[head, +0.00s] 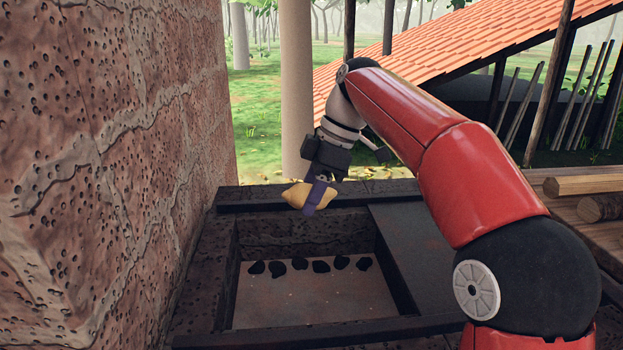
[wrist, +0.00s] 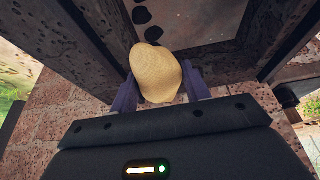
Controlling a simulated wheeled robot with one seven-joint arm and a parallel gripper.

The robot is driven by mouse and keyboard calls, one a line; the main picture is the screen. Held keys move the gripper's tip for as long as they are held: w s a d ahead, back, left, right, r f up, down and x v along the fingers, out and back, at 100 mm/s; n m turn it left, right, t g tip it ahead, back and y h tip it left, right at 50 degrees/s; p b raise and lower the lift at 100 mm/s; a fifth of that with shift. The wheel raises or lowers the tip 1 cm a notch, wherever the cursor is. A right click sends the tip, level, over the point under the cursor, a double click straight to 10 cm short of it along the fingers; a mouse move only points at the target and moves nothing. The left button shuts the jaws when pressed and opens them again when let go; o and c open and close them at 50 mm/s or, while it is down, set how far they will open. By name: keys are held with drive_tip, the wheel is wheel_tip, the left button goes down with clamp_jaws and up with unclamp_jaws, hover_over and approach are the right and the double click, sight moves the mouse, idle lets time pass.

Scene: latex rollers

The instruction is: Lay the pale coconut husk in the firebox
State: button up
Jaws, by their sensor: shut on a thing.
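The pale coconut husk (head: 297,195) is tan and rounded with a pointed end. My gripper (head: 314,194) is shut on it and holds it above the back part of the firebox opening in the head view. In the wrist view the husk (wrist: 157,74) sits between the two purple fingers of my gripper (wrist: 158,88). The firebox (head: 305,312) is a dark-rimmed rectangular pit with a pale floor. Several black lumps (head: 320,267) lie in a row across its floor towards the back. The husk hides part of the far rim in the wrist view.
A pitted brick wall (head: 110,150) rises close on the left of the firebox. A flat dark slab (head: 420,255) borders the opening on the right. Cut logs (head: 590,185) lie on planks at the far right. The floor in front of the lumps is clear.

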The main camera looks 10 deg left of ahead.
wheel_tip(320, 180, down, 7)
drive_tip(key=b, duration=0.5)
drive_tip(key=o, duration=1.1)
drive_tip(key=shift+c, duration=0.2)
